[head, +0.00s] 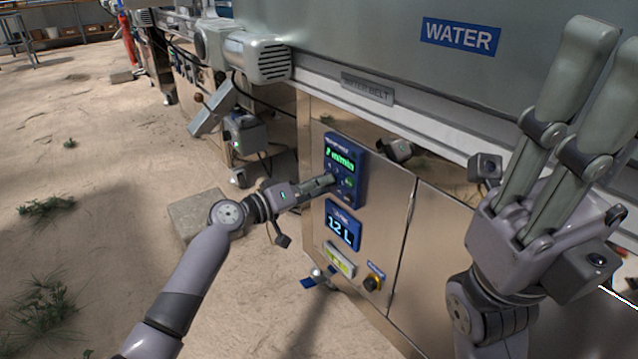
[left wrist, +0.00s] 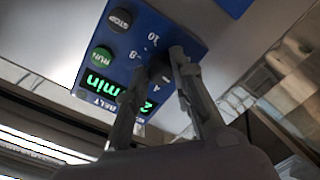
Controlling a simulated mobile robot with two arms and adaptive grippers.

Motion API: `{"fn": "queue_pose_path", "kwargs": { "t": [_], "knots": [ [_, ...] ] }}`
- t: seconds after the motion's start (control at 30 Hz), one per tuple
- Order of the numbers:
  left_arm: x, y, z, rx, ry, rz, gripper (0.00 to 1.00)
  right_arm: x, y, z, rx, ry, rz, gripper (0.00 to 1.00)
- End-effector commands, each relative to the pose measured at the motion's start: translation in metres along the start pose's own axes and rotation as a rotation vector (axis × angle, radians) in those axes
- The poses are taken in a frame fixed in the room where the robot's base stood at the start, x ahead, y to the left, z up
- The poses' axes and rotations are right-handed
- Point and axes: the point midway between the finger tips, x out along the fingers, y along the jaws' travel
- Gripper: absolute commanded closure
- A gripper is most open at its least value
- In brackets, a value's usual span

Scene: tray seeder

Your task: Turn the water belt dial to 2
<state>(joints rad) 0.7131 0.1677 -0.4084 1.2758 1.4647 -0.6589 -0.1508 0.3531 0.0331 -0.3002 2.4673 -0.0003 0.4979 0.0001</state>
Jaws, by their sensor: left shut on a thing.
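The blue water belt control panel (head: 359,172) is on the steel cabinet, below the "WATER BELT" label. Its green display (head: 341,157) seems to read 2 m/min. My left gripper (head: 332,180) reaches the panel from the left. In the left wrist view the panel (left wrist: 188,32) shows green RUN and dark STOP buttons and a number scale. There the left gripper (left wrist: 160,66) has its fingers closed around the dark dial (left wrist: 160,73); the fingers hide much of the dial and its pointer. My right gripper (head: 602,48) is raised at the right, its fingers apart and empty.
Below the panel are a blue "1.2 L" display (head: 342,226), a small lit meter (head: 338,260) and a yellow-ringed black knob (head: 374,282). A grey motor (head: 262,58) juts out above left. Sandy floor (head: 100,140) lies open to the left.

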Motion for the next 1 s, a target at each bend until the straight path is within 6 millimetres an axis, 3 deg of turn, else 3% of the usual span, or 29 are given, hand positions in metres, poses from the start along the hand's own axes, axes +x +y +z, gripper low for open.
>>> {"fn": "queue_pose_path", "kwargs": {
  "t": [0.23,0.27,0.53,0.83,1.0],
  "knots": [
    [0.000,-0.001,0.000,0.001,0.001,-0.002,1.00,0.000,0.000,0.000,0.000,0.000,0.000,0.74],
    [0.000,-0.001,0.000,0.001,0.001,-0.002,0.76,0.000,0.000,0.000,0.000,0.000,0.000,0.74],
    [0.000,-0.001,0.000,0.002,0.000,-0.001,0.58,0.000,0.000,0.000,0.000,0.000,0.000,0.74],
    [-0.001,0.000,0.000,0.002,0.001,-0.001,0.57,-0.001,0.001,0.001,-0.001,-0.001,0.001,0.74],
    [-0.017,-0.002,0.000,0.004,0.001,-0.003,0.57,-0.001,0.000,0.000,0.000,-0.001,0.001,0.74]
  ]
}}
